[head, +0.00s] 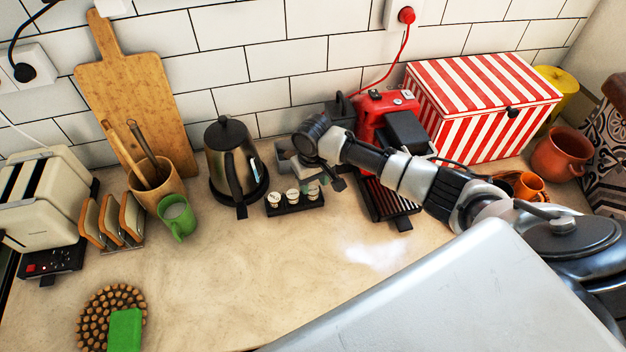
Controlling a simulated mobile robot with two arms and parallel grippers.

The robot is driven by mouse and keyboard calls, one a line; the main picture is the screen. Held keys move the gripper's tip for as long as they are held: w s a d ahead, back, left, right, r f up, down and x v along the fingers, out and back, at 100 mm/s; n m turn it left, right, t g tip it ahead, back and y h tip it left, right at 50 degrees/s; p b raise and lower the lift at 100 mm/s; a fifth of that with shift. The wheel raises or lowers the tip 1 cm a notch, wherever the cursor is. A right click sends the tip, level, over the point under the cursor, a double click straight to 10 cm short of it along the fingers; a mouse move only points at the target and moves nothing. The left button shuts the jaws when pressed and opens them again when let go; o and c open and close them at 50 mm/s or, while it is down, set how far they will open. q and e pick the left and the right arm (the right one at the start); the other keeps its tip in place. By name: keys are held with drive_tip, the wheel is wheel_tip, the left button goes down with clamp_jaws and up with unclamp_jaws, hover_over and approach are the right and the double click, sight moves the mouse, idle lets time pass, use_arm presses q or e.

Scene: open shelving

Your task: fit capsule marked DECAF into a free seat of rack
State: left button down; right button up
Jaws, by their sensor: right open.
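The rack (296,206) is a small black holder on the counter, right of the kettle. Several small white-topped capsules show at it, among them a left one (273,198) and a middle one (292,195). Their markings are too small to read, so I cannot tell which is DECAF. My right gripper (325,183) is open above or beside the rack's right end. It partly covers that end, and I cannot tell whether it touches a capsule there. My left gripper is not in view.
A steel kettle (232,165) stands close left of the rack, with a grey box (284,160) behind it. A red coffee machine (373,118) with a dark drip tray (388,202) stands to the right. The counter in front of the rack (250,265) is clear.

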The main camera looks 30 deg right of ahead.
sight(313, 190)
wheel_tip(313, 190, up, 8)
drive_tip(key=p, duration=0.6)
drive_tip(key=shift+r, duration=0.15)
drive_tip(key=shift+w, duration=0.1)
